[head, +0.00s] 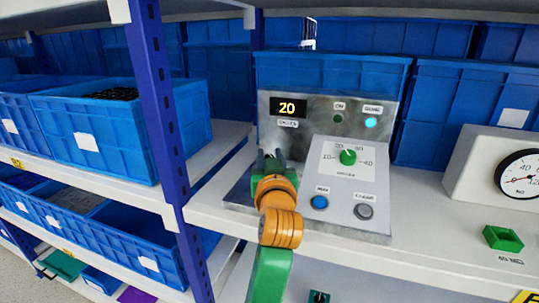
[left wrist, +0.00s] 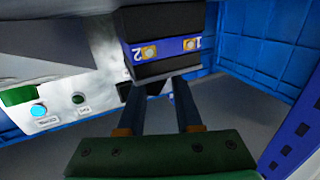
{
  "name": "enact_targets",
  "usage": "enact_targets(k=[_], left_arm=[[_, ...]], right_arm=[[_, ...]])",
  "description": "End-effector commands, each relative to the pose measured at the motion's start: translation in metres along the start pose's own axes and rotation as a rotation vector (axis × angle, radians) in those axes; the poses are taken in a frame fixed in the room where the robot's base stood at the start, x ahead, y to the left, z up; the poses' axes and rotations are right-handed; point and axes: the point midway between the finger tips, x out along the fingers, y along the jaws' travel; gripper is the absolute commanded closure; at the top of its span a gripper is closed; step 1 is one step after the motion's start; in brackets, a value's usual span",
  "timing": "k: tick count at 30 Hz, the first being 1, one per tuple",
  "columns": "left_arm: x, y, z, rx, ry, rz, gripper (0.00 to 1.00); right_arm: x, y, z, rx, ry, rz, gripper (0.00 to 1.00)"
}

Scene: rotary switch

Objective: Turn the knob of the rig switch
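The rig switch panel (head: 300,146) stands on the shelf in the head view. Its green knob (head: 348,157) sits on a white dial, with a pale mark near the top that seems to lean toward 20. The display (head: 288,107) reads 20. The DONE lamp (head: 370,123) glows cyan; the ON lamp (head: 338,118) is dark. My left gripper (head: 273,158) is in front of the panel's left part, left of the knob and apart from it. In the left wrist view its fingers (left wrist: 160,108) are spread. My right gripper cannot be made out.
Below the knob are a blue button (head: 320,202) and a grey button (head: 364,211). A blue upright post (head: 158,100) stands left of my arm. Blue bins (head: 330,72) stand behind the panel.

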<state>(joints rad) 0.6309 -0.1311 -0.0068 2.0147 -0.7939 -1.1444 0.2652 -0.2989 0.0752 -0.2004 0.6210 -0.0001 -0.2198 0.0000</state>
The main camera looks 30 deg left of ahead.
Motion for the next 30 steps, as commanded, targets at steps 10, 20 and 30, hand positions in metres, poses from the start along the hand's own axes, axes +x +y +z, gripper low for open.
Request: enact_targets(k=[10,20,30], left_arm=[[0.000,-0.001,-0.001,0.000,0.000,0.008,1.00],[0.002,-0.003,-0.005,0.008,0.000,0.289,1.00],[0.001,-0.002,-0.001,0.000,0.004,0.393,1.00]], right_arm=[[-0.003,0.003,0.002,-0.002,-0.005,0.005,1.00],[-0.043,0.004,-0.001,-0.002,-0.005,0.006,1.00],[-0.047,0.004,-0.002,-0.002,-0.004,0.006,1.00]])
